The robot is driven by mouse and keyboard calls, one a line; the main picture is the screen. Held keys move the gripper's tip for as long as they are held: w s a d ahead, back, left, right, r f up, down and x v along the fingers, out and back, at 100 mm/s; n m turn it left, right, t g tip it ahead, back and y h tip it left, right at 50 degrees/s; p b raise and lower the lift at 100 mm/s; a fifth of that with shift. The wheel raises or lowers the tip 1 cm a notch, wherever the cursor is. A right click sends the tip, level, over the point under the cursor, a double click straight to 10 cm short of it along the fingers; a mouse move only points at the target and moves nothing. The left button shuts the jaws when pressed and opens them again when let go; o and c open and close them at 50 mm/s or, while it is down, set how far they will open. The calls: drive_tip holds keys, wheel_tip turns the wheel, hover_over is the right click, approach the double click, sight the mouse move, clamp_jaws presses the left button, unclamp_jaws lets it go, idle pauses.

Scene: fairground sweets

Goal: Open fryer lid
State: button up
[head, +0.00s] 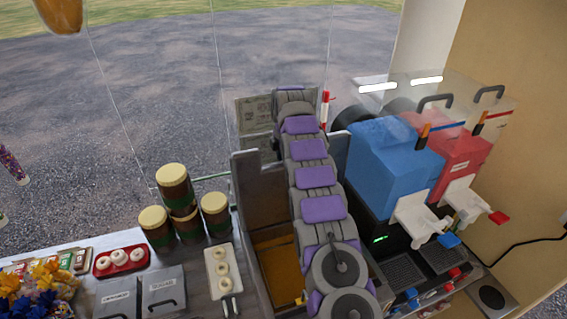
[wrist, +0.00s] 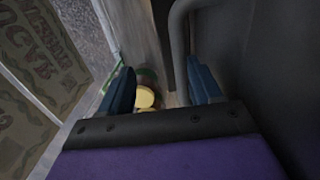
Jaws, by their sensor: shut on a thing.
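The fryer (head: 262,215) is a grey metal box in the middle of the head view. Amber oil (head: 275,252) shows inside it. Its grey lid (head: 338,150) appears to stand raised at the back, largely hidden by my arm. In the wrist view a dark grey surface on the right (wrist: 275,60) looks like the lid, with a curved grey handle (wrist: 179,35) at its side. My gripper (wrist: 160,72) has its blue fingers either side of the handle area and is shut on the handle. The exact contact is hidden. My arm hides the gripper in the head view.
Brown jars with cream lids (head: 174,187), a tray of rings (head: 222,272) and lidded metal bins (head: 163,291) stand left of the fryer. A blue machine (head: 392,165) and a red machine (head: 465,155) stand close on the right. A printed board (head: 254,115) is behind.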

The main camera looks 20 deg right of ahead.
drive_tip(key=shift+w+r, duration=0.2)
drive_tip(key=shift+r, duration=0.4)
drive_tip(key=shift+w+r, duration=0.15)
drive_tip(key=shift+r, duration=0.4)
wheel_tip(320, 180, up, 8)
drive_tip(key=s+p, duration=0.1)
drive_tip(key=p, duration=0.7)
drive_tip(key=shift+f, duration=0.1)
